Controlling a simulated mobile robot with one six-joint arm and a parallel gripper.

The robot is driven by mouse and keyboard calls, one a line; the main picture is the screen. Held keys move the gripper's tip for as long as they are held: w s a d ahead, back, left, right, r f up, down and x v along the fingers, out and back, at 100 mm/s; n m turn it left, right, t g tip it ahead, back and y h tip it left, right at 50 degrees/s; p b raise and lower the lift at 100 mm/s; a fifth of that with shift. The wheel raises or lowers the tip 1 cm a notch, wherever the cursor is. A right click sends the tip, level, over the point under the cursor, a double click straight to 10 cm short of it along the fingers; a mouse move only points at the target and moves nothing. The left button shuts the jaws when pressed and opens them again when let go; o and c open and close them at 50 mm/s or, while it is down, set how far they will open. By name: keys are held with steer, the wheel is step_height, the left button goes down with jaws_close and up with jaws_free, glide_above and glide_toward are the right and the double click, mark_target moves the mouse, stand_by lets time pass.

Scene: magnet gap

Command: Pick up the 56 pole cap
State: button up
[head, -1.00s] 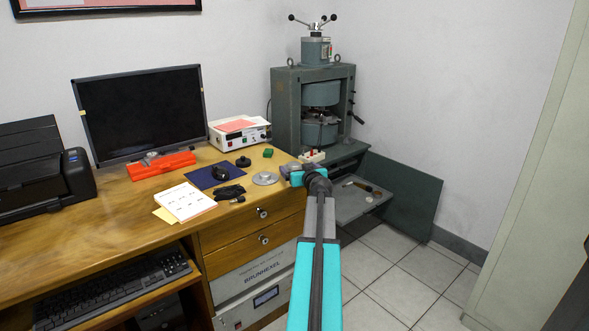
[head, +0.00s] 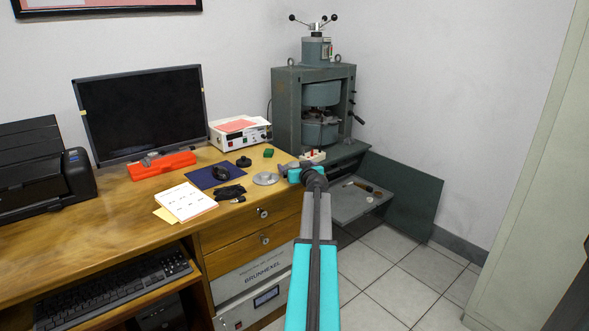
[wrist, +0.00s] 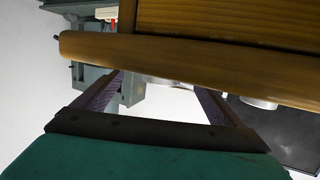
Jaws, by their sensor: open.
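I cannot read a 56 on anything, so I cannot tell which piece is the 56 pole cap. A flat silver disc (head: 265,178) lies on the desk near its front right corner. A black round piece (head: 243,162) sits behind it. My gripper (head: 289,167) is at the desk's right front corner, just right of the silver disc and apart from it. In the wrist view its two fingers (wrist: 160,98) are spread, with nothing held between them. There the wooden desk edge crosses close by the fingertips, and a silvery round piece (wrist: 260,103) shows beyond the right finger.
The grey electromagnet (head: 287,115) stands behind and right of my gripper. A low grey shelf (head: 350,205) with small items is right of the desk.

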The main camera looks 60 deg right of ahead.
steer(key=shift+x, duration=1.3)
steer(key=shift+a, duration=0.1)
jaws_close()
